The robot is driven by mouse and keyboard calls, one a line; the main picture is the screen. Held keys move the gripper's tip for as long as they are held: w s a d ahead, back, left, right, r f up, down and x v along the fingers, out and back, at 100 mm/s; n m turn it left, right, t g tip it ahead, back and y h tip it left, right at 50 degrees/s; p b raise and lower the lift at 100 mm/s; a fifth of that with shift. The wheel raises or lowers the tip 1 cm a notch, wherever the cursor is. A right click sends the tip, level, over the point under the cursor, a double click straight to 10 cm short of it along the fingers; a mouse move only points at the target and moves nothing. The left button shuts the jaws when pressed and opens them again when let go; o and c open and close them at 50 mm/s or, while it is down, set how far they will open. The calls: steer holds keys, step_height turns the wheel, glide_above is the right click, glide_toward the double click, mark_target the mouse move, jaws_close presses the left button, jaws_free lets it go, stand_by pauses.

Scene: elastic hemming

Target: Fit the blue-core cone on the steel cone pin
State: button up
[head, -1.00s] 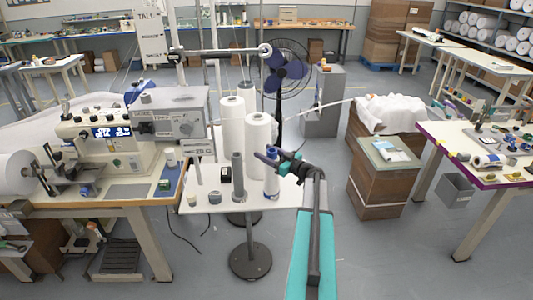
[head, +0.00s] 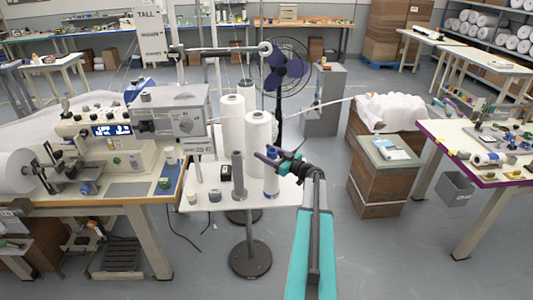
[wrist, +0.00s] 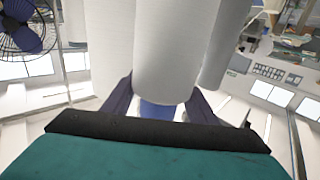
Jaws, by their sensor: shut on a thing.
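The blue-core cone (head: 271,184) is a small pale cone with blue showing, upright at the right side of the white stand table in the head view. My gripper (head: 272,157) is at its upper end. In the wrist view, the dark fingers (wrist: 160,100) flank a white wound body, with the blue core (wrist: 158,112) between them. I cannot tell if the cone's base touches the tabletop. The steel cone pin cannot be made out.
Large white cones (head: 258,130) stand just behind. A grey cone (head: 238,173) and small spools (head: 215,195) are to the left on the stand table (head: 205,178). The sewing machine (head: 110,135) is further left. Boxes (head: 385,180) stand right, with open floor between.

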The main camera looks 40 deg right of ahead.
steer(key=shift+f, duration=0.1)
steer(key=o, duration=1)
steer(key=shift+s, duration=0.1)
steer(key=s+b, duration=0.1)
steer(key=s, duration=0.3)
steer(key=s+d+b, duration=0.1)
steer(key=s+b, duration=0.1)
steer(key=s, duration=0.3)
steer(key=s+b, duration=0.1)
steer(key=s, duration=0.3)
steer(key=shift+s+d+b, duration=0.15)
steer(key=shift+s+b, duration=0.15)
steer(key=shift+b, duration=0.1)
steer(key=shift+s, duration=0.1)
